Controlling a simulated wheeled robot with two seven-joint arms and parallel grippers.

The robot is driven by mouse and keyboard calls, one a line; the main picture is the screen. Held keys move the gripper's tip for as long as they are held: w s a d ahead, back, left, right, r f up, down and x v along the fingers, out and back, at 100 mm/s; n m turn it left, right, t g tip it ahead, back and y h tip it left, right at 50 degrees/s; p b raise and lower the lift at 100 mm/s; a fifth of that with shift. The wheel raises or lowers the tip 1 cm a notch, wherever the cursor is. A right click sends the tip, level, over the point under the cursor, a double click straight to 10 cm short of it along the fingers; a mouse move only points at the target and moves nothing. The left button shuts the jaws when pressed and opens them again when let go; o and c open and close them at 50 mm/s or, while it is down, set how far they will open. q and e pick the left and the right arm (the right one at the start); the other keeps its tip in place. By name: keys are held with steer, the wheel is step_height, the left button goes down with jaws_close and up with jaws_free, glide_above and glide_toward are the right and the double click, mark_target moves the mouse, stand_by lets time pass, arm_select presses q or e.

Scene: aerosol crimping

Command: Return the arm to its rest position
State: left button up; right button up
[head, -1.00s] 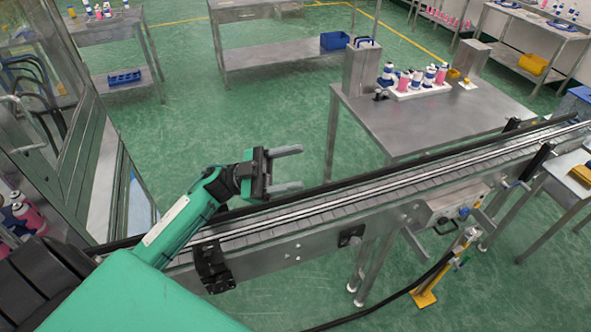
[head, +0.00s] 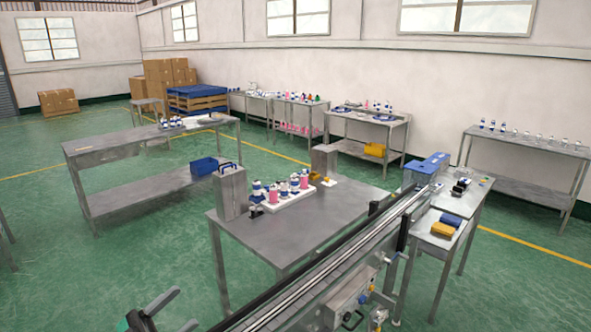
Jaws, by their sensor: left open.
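My left gripper (head: 170,314) shows at the bottom edge, left of centre. Its two fingers are apart, and nothing shows between them. It is beside the near end of the conveyor (head: 318,262), on its left, apart from the steel table (head: 292,232). Most of my left arm is cut off by the bottom edge. My right gripper is out of view.
A white rack (head: 290,200) of pink and blue bottles stands on the steel table between two metal posts. A side table (head: 440,240) with a blue and yellow bin stands right of the conveyor. Green floor is open at the left.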

arm_select(q)
steer(key=s+a+f+n+t+y, duration=0.1)
steer(key=a+f+n+y, duration=0.1)
steer(key=f+n+y, duration=0.7)
steer(key=s+a+f+n+t+y, duration=0.15)
steer(key=f+n+y, duration=0.45)
steer(key=y, duration=0.6)
steer(key=s+d+f+m+g, duration=0.1)
steer(key=s+f+g, duration=0.3)
steer(key=s, duration=0.2)
steer(key=s+d+f+g, duration=0.2)
steer(key=s+f+g, duration=0.15)
steer(key=s, duration=0.35)
steer(key=s+d+f+m+g, duration=0.1)
steer(key=s+f+g, duration=0.2)
steer(key=s+g, duration=0.25)
step_height(320, 180, down, 35)
steer(key=s+b, duration=0.2)
steer(key=b, duration=0.1)
steer(key=s+a+f+g+b, duration=0.1)
steer(key=s+a+f+b, duration=0.1)
steer(key=s+f, duration=1.6)
step_height(320, 180, down, 3)
steer(key=shift+a+f, duration=0.2)
steer(key=shift+a, duration=0.4)
